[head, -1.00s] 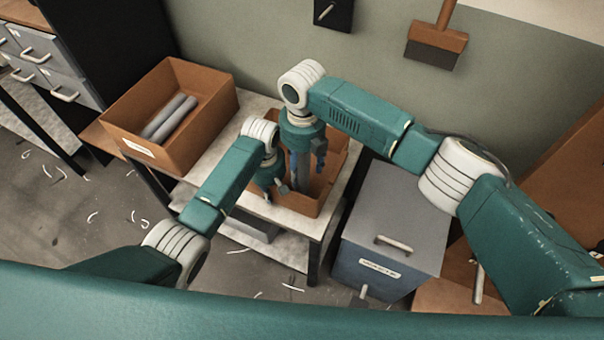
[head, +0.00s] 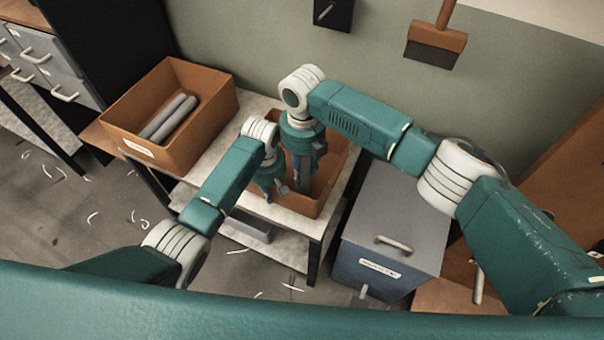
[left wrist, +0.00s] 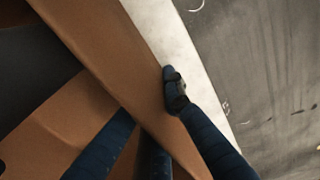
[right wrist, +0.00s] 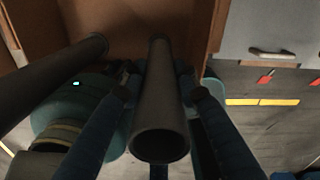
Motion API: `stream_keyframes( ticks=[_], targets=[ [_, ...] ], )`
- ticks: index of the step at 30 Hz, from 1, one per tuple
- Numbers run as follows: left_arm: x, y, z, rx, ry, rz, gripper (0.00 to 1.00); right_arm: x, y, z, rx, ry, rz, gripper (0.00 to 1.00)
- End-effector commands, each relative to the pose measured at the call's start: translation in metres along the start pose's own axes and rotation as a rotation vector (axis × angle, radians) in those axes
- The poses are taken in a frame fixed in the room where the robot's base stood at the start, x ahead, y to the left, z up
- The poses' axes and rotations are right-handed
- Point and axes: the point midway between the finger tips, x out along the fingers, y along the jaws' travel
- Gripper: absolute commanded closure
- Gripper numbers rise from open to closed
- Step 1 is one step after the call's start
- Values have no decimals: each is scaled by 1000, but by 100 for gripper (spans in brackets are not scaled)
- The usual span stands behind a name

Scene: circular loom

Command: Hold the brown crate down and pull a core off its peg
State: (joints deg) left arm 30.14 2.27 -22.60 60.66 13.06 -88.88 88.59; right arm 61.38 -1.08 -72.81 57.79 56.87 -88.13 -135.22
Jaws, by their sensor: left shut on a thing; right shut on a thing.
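The brown crate (head: 329,186) stands on the light bench, partly hidden by my arms. My left gripper (head: 275,193) is shut on its near wall. In the left wrist view the crate wall (left wrist: 110,65) runs diagonally between the fingers, one fingertip showing on the outer side. My right gripper (head: 304,166) points down into the crate, shut on a grey core (head: 303,181). In the right wrist view this hollow core (right wrist: 160,100) stands between the fingers. A second core (right wrist: 45,82) is to its left. The pegs are hidden.
Another brown crate (head: 200,128) with two grey cores (head: 170,118) lying in it stands on the bench to the left. A grey-blue lidded bin (head: 395,225) stands right of the bench. A brush (head: 436,45) hangs on the wall behind.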

Motion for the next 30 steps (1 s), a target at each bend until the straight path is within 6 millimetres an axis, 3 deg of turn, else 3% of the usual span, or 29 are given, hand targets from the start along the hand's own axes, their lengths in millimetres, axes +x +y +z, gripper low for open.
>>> stream_keyframes(
  ticks=[20,30],
  targets=[
    [-1,2,-3,-3,5,6,100,-15,0,-1,0,3,0,100],
    [-1,2,-3,-3,5,6,100,-51,0,0,-1,1,0,100]
  ],
)
